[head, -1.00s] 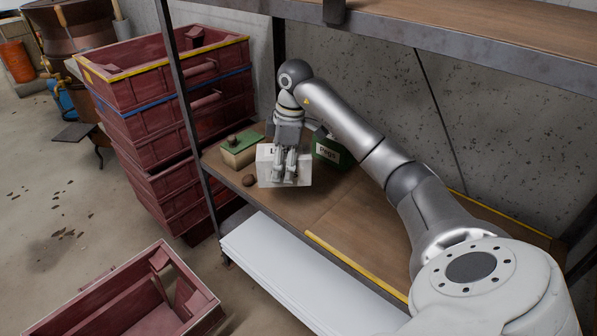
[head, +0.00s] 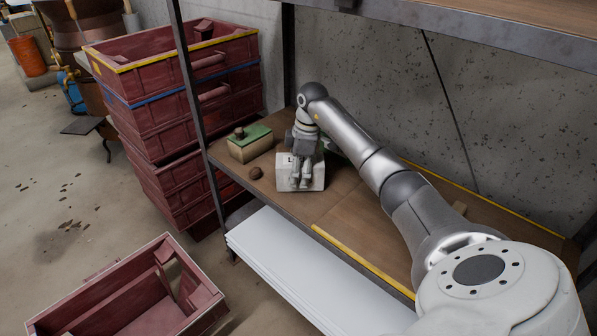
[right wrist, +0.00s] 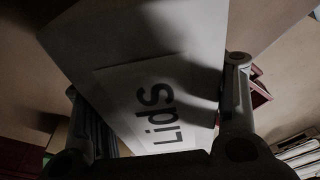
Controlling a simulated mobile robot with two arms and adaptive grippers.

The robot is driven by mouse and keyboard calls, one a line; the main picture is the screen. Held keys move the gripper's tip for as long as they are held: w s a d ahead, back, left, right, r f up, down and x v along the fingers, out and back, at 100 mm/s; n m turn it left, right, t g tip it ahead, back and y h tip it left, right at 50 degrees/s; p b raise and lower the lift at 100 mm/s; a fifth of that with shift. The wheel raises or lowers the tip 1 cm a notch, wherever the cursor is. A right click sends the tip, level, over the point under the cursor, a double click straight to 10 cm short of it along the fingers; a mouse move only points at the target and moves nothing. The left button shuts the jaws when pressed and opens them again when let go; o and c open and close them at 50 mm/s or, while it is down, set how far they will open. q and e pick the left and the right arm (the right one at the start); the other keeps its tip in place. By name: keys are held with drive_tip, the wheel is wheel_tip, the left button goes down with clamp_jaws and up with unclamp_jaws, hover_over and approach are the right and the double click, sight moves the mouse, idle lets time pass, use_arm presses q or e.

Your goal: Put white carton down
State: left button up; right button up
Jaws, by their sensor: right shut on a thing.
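The white carton (head: 314,183) is at the brown shelf board (head: 345,215) in the head view, near the shelf's left end. My right gripper (head: 301,184) comes down over it and is shut on it. In the right wrist view the carton (right wrist: 185,60) fills the space between the fingers (right wrist: 165,120), and its label reads "Lids". I cannot tell whether the carton's underside touches the board. My left gripper is not in view.
A green carton is mostly hidden behind my right arm. Stacked red crates (head: 180,110) stand beyond the left post. Board to the right is largely clear.

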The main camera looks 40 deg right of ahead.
drive_tip(key=o, duration=1.2)
drive_tip(key=shift+o, duration=0.2)
